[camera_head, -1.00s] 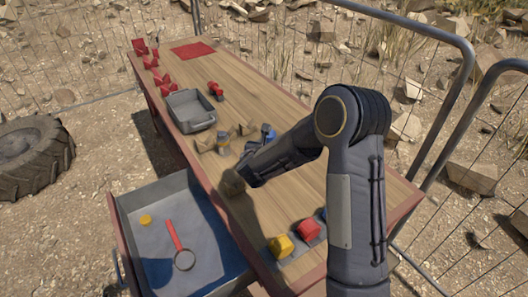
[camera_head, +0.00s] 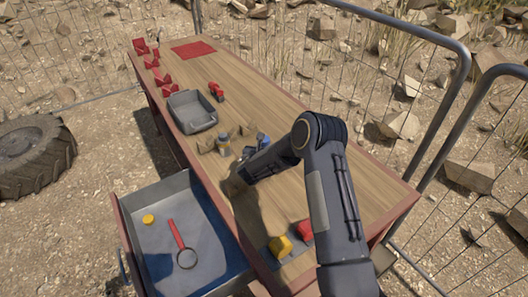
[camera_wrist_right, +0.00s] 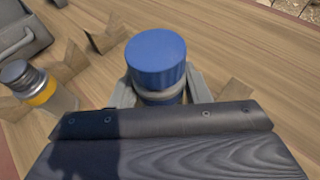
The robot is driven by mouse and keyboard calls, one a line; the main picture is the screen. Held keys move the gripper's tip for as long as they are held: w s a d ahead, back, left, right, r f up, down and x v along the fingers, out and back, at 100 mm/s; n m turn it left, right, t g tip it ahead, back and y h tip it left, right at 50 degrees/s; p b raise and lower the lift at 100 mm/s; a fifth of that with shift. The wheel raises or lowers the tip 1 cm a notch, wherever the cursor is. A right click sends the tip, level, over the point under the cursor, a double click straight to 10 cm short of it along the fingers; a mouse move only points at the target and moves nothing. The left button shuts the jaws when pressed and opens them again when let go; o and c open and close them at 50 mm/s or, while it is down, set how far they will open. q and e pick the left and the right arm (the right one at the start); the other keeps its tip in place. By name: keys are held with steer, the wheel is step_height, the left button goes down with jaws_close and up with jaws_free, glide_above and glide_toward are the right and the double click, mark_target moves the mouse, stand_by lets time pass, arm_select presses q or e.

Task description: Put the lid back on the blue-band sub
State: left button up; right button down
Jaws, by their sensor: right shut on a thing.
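The blue-band sub (camera_wrist_right: 165,98) is a short upright cylinder with a grey ring and a blue band. A broad blue lid (camera_wrist_right: 156,58) covers its top. My right gripper (camera_wrist_right: 162,92) is shut on the sub, one grey finger on each side below the lid. The dark gripper body hides the sub's lower part. In the head view the blue lid (camera_head: 261,138) shows small beyond my right forearm, over the middle of the table. A yellow-band sub (camera_wrist_right: 40,88) with a dark top stands to its left, apart from it. My left gripper is not in view.
Wooden blocks (camera_head: 206,146) stand around the subs. A grey tray (camera_head: 192,111) lies farther back on the table, near a red object (camera_head: 216,91). An open drawer (camera_head: 210,235) holds a magnifying glass (camera_head: 179,243) and a yellow disc (camera_head: 148,219). Yellow (camera_head: 281,246) and red pieces lie nearest.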

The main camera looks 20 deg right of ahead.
steer(key=shift+d+f+p, duration=0.1)
steer(key=shift+f+p, duration=0.2)
steer(key=shift+f, duration=0.65)
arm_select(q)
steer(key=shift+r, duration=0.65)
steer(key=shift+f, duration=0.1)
arm_select(e)
steer(key=shift+f, duration=0.15)
steer(key=shift+f+b, duration=0.1)
steer(key=shift+b, duration=0.2)
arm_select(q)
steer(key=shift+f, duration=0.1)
arm_select(e)
steer(key=c, duration=0.8)
jaws_free()
steer(key=shift+o, duration=0.2)
